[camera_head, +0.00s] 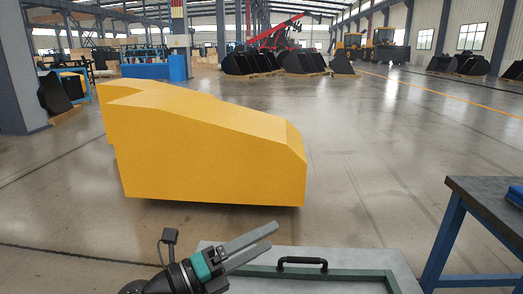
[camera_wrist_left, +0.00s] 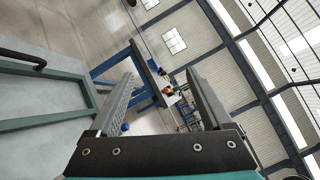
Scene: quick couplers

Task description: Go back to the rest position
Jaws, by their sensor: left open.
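My left gripper (camera_head: 270,237) shows at the bottom middle of the head view, above the left part of a grey panel with a green frame (camera_head: 350,274). Its two grey fingers point right and slightly up, with a gap between them. In the left wrist view the fingers (camera_wrist_left: 162,78) stand apart, and nothing is held between them. A black handle (camera_head: 302,262) on the panel lies just right of the gripper and apart from it. My right gripper is not in view.
A large yellow block-shaped body (camera_head: 210,150) stands on the floor ahead. A blue-legged table (camera_head: 446,235) with a dark top is at the right. Black buckets (camera_head: 305,63) and a red machine (camera_head: 272,38) are far back. The floor right of the yellow body is clear.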

